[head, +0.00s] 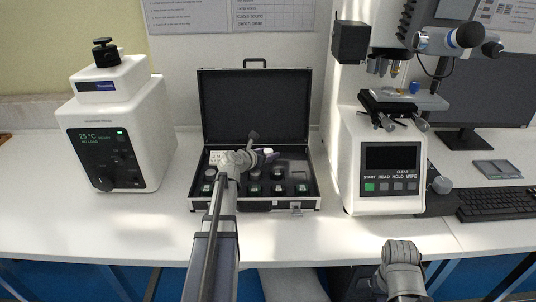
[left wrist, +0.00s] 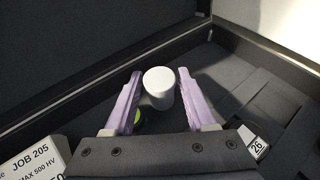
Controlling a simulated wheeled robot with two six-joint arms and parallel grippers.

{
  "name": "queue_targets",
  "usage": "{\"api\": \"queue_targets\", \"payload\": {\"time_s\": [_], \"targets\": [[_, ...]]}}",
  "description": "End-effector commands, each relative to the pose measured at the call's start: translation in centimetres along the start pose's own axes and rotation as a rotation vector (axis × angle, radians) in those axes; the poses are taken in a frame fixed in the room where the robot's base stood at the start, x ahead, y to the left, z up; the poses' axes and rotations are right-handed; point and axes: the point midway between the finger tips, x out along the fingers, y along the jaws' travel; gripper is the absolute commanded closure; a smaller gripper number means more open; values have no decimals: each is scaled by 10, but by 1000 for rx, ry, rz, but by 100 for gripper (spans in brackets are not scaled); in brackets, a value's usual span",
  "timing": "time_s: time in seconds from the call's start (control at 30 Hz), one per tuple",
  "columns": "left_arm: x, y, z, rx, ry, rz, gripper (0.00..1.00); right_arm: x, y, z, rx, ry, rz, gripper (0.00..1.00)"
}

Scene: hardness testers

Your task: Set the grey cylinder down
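The grey cylinder (left wrist: 158,88) looks pale, almost white, in the left wrist view. It stands upright inside the open black case (head: 255,203), between the two lilac fingers of my left gripper (left wrist: 160,75). The fingers are apart, with a narrow gap showing on each side of the cylinder. A dark round piece with a green mark (left wrist: 136,117) is partly hidden behind the left finger. My right arm shows at the lower right, its fingers out of sight.
The case lid (head: 256,105) stands open at the back. Several small round blocks (head: 278,189) sit in the case. A white box-shaped instrument (head: 115,125) is left, and a hardness tester (head: 385,160) is right. A white labelled box (left wrist: 35,160) is in the case.

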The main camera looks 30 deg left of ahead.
Motion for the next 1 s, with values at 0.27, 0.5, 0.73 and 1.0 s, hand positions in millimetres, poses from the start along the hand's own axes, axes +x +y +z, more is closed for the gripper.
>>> {"api": "queue_targets", "payload": {"time_s": [0.27,0.5,0.73,1.0], "targets": [[0,0,0,0,0,0,30,0,0,0,0,0,0,100],[-13,-1,4,-1,0,2,30,-9,1,0,0,0,0,100],[-62,-1,6,-1,0,3,30,-29,3,2,0,0,0,100],[-107,-1,4,-1,0,2,30,-45,4,3,0,0,0,100]]}}
